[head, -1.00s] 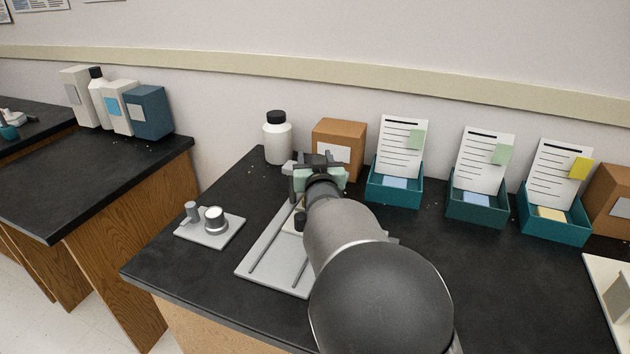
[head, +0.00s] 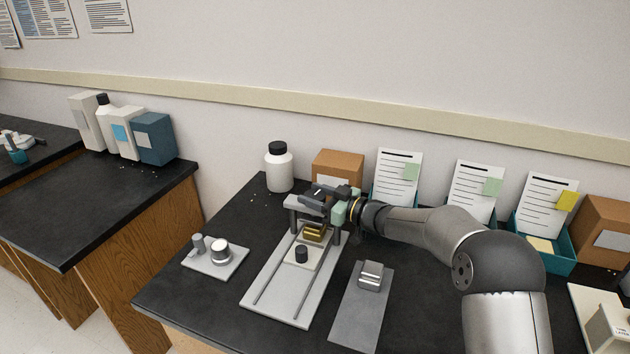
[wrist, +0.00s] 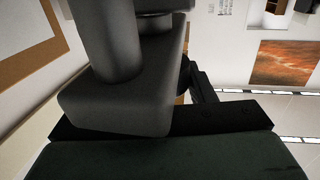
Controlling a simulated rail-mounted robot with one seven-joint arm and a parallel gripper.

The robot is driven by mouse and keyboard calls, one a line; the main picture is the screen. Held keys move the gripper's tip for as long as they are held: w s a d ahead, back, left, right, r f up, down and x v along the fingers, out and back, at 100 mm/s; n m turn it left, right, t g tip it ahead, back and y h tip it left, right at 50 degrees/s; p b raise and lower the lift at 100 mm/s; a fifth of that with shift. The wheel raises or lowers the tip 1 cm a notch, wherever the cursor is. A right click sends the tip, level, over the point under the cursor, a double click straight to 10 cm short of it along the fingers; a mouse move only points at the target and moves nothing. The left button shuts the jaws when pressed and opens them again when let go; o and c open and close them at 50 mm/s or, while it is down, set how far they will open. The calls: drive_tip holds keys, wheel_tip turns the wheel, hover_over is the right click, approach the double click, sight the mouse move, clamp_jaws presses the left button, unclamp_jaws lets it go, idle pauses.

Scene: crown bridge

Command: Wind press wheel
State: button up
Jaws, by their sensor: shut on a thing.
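The press stands on the black bench with a grey crossbar (head: 298,203) on two posts above a pale base plate (head: 262,290) with two rails. A gold block (head: 314,233) sits under the crossbar. A white block with a dark knob (head: 302,253) is on the base in front of it. My gripper (head: 325,195) reaches in from the right and is shut on the dark press wheel (head: 316,190) on top of the crossbar. The jaws partly hide the wheel. In the wrist view a grey post and block (wrist: 125,95) fill the middle, very close.
A grey plate with a metal block (head: 371,276) lies right of the press, and a plate with small cylinders (head: 218,254) left. A white bottle (head: 279,166), a brown box (head: 338,165) and card holders (head: 474,190) stand behind.

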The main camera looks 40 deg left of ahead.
drive_tip(key=shift+r+n+g+h+p, duration=0.1)
drive_tip(key=shift+n+g+h+p, duration=0.2)
drive_tip(key=shift+n+g+p, duration=1.05)
drive_tip(key=shift+g+b, duration=0.4)
drive_tip(key=shift+g, duration=0.05)
drive_tip(key=o, duration=1)
drive_tip(key=shift+c, duration=0.2)
drive_tip(key=b+v, duration=0.2)
drive_tip(key=v, duration=1.5)
drive_tip(key=shift+d, duration=0.2)
drive_tip(key=shift+w, duration=0.1)
